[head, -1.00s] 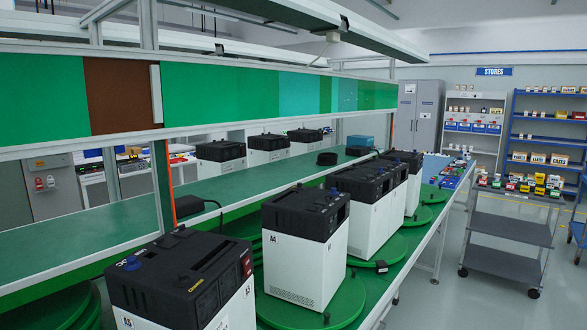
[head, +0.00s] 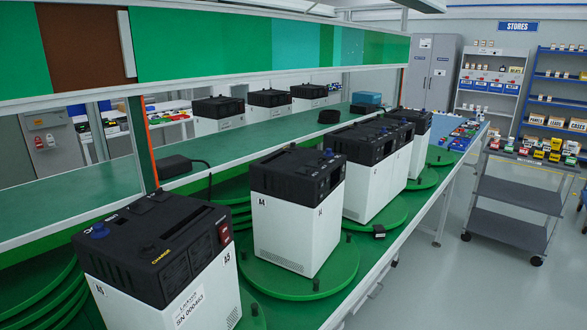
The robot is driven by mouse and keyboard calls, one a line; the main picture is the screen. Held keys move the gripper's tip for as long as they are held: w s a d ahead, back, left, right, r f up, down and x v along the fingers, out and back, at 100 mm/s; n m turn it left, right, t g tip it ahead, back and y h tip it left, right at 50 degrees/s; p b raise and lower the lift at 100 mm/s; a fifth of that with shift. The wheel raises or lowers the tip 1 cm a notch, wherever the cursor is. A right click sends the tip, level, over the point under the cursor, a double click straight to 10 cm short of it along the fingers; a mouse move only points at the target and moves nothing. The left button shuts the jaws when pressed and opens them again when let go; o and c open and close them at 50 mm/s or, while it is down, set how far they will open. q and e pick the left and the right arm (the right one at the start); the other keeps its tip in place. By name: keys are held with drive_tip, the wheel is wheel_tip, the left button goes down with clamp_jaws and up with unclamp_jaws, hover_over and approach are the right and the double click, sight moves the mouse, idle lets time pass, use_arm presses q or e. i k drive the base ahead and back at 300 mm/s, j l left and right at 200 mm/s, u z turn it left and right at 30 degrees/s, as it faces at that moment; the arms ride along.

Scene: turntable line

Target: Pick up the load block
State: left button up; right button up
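No thing in the head view is clearly marked as the load block. A small black block-like item (head: 379,231) lies near the front edge of the bench, to the right of the white unit labelled A4 (head: 285,235). Several coloured block-like items (head: 540,155) stand on top of the grey cart at the right, too small to identify. Neither of my grippers is in view.
White units with black tops, including A5 (head: 160,290), stand on green turntables (head: 330,268) along the bench (head: 420,215). A black power adapter (head: 175,166) lies behind A5. The grey cart (head: 515,193) stands right of the bench with open floor (head: 440,290) between.

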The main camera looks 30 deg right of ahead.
sight(527, 144)
drive_tip(key=i+l+z, duration=0.15)
drive_tip(key=l+z, duration=0.3)
drive_tip(key=i+l+z, duration=0.25)
drive_tip(key=l+z, duration=0.25)
drive_tip(key=i+l+z, duration=0.3)
drive_tip(key=z, duration=0.15)
drive_tip(key=i+l+z, duration=0.25)
drive_tip(key=z, duration=0.25)
drive_tip(key=i+l+z, duration=0.1)
drive_tip(key=i+z, duration=0.4)
drive_tip(key=i, duration=1.25)
drive_tip(key=i+u, duration=0.1)
drive_tip(key=i, duration=0.8)
drive_tip(key=i+l+u, duration=0.1)
drive_tip(key=i, duration=0.8)
